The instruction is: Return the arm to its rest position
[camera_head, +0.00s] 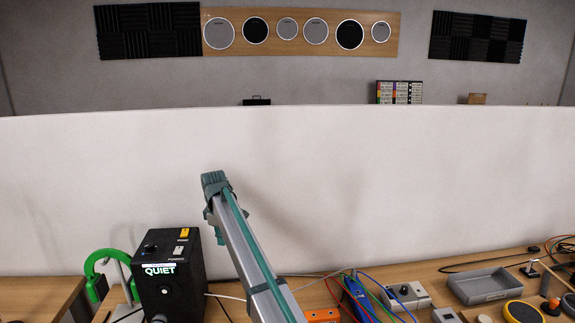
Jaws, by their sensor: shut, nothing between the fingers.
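My arm (247,248) shows as a grey link with teal edging. It rises from the bottom edge, leaning to the left, over the rear of the bench and in front of the white partition. Its upper end is a ribbed teal joint. I cannot make out any gripper fingers in this view, nor anything held. The lower part of the arm is cut off by the bottom edge of the picture.
A black box marked QUIET (168,285) stands left of my arm, beside a green curved handle (105,257). To the right lie cables, a grey tray (484,289) and small devices. A white partition (400,190) closes off the back.

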